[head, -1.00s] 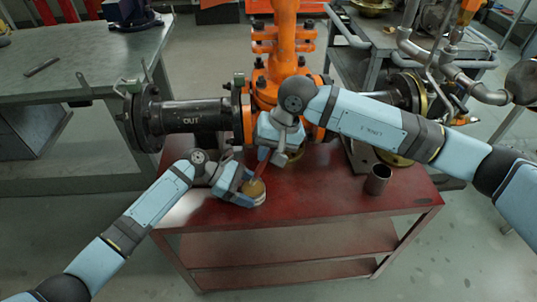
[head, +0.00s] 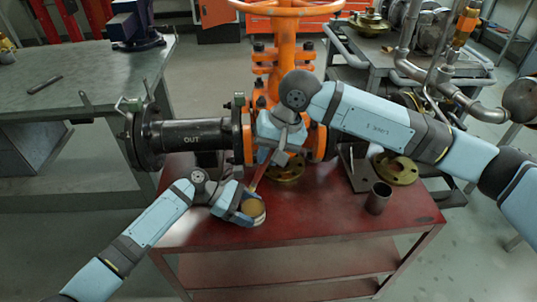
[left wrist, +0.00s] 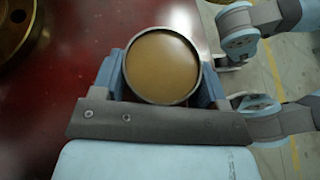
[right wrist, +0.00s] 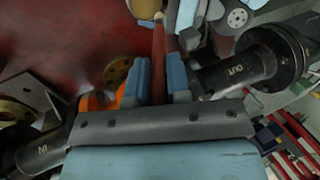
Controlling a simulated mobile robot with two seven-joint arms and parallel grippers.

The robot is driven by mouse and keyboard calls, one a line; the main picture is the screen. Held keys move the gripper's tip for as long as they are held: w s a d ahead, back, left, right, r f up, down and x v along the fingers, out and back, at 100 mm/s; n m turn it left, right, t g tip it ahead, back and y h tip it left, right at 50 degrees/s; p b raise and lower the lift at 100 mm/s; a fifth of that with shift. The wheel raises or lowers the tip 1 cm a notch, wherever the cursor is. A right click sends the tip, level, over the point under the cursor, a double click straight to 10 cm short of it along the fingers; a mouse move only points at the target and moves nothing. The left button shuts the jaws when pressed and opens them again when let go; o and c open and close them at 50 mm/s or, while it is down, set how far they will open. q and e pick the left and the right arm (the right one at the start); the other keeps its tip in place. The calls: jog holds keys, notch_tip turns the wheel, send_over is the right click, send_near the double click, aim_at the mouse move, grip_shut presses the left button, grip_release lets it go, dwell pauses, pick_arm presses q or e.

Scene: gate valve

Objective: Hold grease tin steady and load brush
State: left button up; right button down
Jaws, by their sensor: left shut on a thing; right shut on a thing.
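The grease tin (head: 253,209) is a round tin with brown grease showing in its open top. My left gripper (head: 240,207) is shut around the tin's sides, low over the red cart. In the left wrist view the tin (left wrist: 162,66) sits between the two fingers, its grease surface smooth, with no brush over it. My right gripper (head: 272,156) is shut on the red handle of the brush (head: 259,177), which slants down toward the tin. In the right wrist view the brush (right wrist: 159,50) points toward the tin's edge; its bristles are not clear, and I cannot tell whether they touch the tin.
The red cart top (head: 310,215) has clear room at front. A dark metal cup (head: 378,198) and a brass flange (head: 395,170) stand at right. Behind, the orange gate valve (head: 277,60) and black OUT pipe (head: 195,136) are close to my arms.

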pick_arm(q)
jog(key=o, duration=0.8)
